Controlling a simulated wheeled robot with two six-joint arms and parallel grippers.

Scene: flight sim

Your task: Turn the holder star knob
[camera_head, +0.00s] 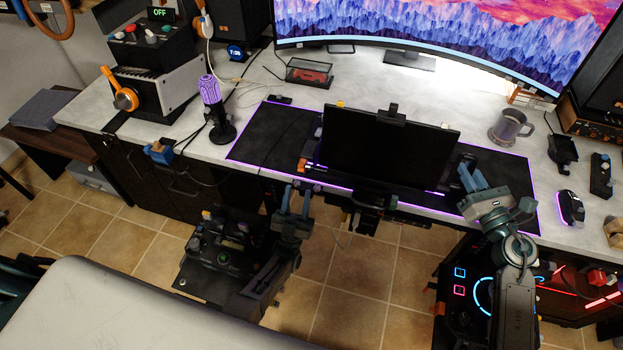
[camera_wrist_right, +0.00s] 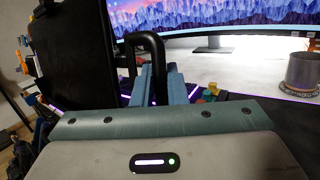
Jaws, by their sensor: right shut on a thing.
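A black flat panel (camera_head: 385,147) stands tilted on a holder at the desk's front edge; its edge shows at the left in the right wrist view (camera_wrist_right: 75,65). I cannot make out a star-shaped knob in either view. My right gripper (camera_head: 472,178) is beside the panel's right end. In the right wrist view its blue fingers (camera_wrist_right: 161,80) are close around a black bent bar (camera_wrist_right: 158,60), which comes from the panel side and bends down between them. My left gripper (camera_head: 297,201) is open and empty, below and left of the panel, off the desk's front edge.
A curved monitor (camera_head: 430,40) stands behind. A metal mug (camera_head: 508,127) and a mouse (camera_head: 570,207) are to the right. A microphone (camera_head: 213,105) stands left on the desk. A control box (camera_head: 225,250) is below my left gripper's side. A grey seat back (camera_head: 90,305) fills the lower left.

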